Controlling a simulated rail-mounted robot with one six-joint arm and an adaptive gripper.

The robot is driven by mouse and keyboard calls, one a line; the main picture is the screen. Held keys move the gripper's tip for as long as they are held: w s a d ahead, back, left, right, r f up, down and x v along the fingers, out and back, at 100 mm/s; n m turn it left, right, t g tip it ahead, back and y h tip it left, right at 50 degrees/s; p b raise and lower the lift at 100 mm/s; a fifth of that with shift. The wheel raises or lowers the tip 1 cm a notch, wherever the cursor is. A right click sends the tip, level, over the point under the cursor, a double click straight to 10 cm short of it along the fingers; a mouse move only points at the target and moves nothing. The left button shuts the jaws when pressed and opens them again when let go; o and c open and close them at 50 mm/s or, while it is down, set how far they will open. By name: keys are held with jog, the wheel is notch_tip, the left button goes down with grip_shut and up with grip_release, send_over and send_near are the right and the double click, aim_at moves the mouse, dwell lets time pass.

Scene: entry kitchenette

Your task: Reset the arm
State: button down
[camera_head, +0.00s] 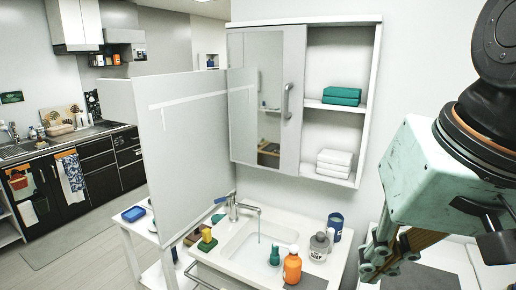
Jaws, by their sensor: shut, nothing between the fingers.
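My gripper (374,268) is at the lower right, hanging down from its pale green housing. Its fingers are together with nothing held between them. It is to the right of the white sink (232,262) and apart from the bottles there. My arm comes in from the upper right edge and hides part of the wall and counter behind it.
An orange bottle (292,268), a soap bottle (319,246) and a dark blue cup (336,222) stand by the sink's right side. Water runs from the faucet (238,207). A wall cabinet (370,100) with an open shelf is above. A grey partition (190,130) stands left.

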jog(key=s+d+f+n+h, duration=0.1)
jog(key=s+d+f, duration=0.1)
jog(key=s+d, duration=0.2)
jog(key=shift+s+n, duration=0.4)
jog(key=shift+s, duration=0.85)
jog(key=shift+a, duration=0.1)
